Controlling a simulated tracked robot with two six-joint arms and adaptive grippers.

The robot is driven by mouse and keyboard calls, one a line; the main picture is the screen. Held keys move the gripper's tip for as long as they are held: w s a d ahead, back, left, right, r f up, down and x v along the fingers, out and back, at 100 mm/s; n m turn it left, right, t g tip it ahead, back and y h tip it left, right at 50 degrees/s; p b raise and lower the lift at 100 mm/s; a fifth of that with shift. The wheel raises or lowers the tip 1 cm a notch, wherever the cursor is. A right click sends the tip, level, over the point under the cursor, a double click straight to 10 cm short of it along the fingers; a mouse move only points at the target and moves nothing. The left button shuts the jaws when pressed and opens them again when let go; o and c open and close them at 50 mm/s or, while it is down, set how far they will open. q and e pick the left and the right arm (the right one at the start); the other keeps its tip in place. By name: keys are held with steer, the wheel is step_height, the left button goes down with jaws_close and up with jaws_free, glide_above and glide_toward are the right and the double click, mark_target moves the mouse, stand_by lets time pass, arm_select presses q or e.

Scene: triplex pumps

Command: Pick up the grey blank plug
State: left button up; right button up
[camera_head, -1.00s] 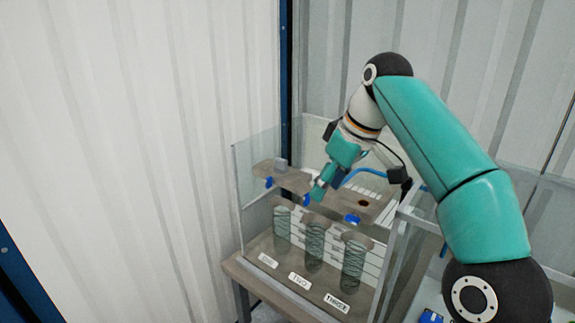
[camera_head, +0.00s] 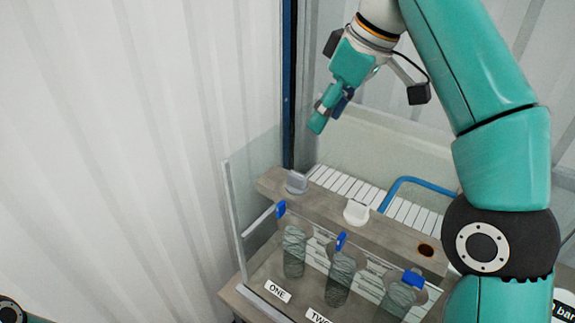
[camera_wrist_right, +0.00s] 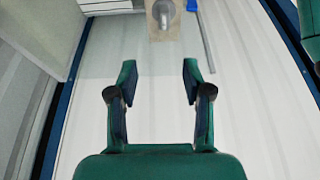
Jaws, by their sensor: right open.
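The grey blank plug (camera_head: 297,182) stands at the left end of a brown-grey shelf (camera_head: 385,233) above the clear cylinders. My right gripper (camera_head: 330,108) hangs in the air above the plug and a little to its right in the head view, clear of it. In the right wrist view its fingers (camera_wrist_right: 158,78) are open with nothing between them. There a grey rounded thing, which looks like the plug (camera_wrist_right: 163,12), shows at the top edge, beyond the fingertips. My left gripper is not in view.
A white plug (camera_head: 356,212) sits mid-shelf, and an open hole (camera_head: 427,250) is at the right. Blue-handled valves (camera_head: 281,209) line the front. A clear panel (camera_head: 250,185) stands close on the left, and a blue pipe (camera_head: 405,182) lies behind.

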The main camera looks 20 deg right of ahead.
steer(key=b, duration=0.2)
glide_toward(298, 174)
steer(key=x, duration=0.3)
steer(key=shift+s+f, duration=0.25)
steer(key=shift+f, duration=0.25)
steer(key=shift+w+a+f+b, duration=0.15)
steer(key=shift+f+b, duration=0.15)
steer(key=shift+f, duration=0.05)
steer(key=shift+w+a+f, duration=0.15)
steer(key=shift+w+f, duration=0.3)
steer(key=shift+f, duration=0.05)
steer(key=shift+x, duration=2.35)
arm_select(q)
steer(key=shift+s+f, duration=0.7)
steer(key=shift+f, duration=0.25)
arm_select(e)
steer(key=shift+r, duration=0.1)
steer(key=shift+c, duration=0.2)
